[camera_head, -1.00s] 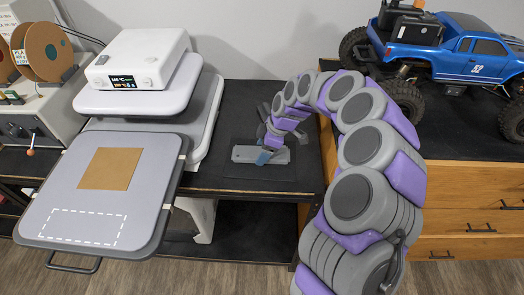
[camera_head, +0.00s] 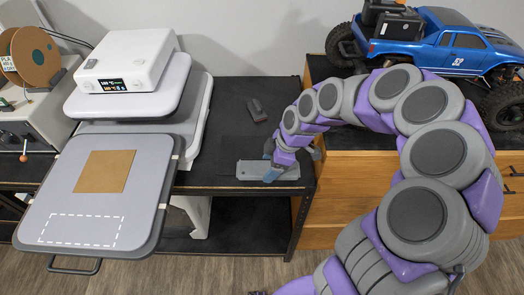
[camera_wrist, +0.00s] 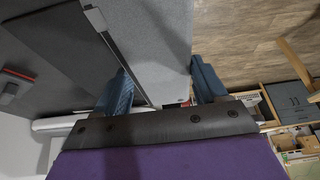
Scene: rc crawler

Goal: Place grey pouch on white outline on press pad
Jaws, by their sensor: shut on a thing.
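The grey pouch (camera_head: 250,170) lies at the front of the black table, a flat strip whose middle is partly covered by my gripper. My gripper (camera_head: 270,163) is shut on it, blue fingers pointing down. In the wrist view the grey pouch (camera_wrist: 155,40) fills the space between the two blue fingers of my gripper (camera_wrist: 165,85). The press pad (camera_head: 58,190) is the grey plate at the left, apart from the pouch. The dashed white outline (camera_head: 84,215) is on the pad's front part and is empty. A brown square (camera_head: 104,171) lies behind it.
The white heat press (camera_head: 124,65) stands behind the pad. A small dark object (camera_head: 257,110) lies on the black table (camera_head: 228,125) behind the pouch. A blue crawler truck (camera_head: 450,42) stands on the wooden cabinet at right. A spool machine is at the far left.

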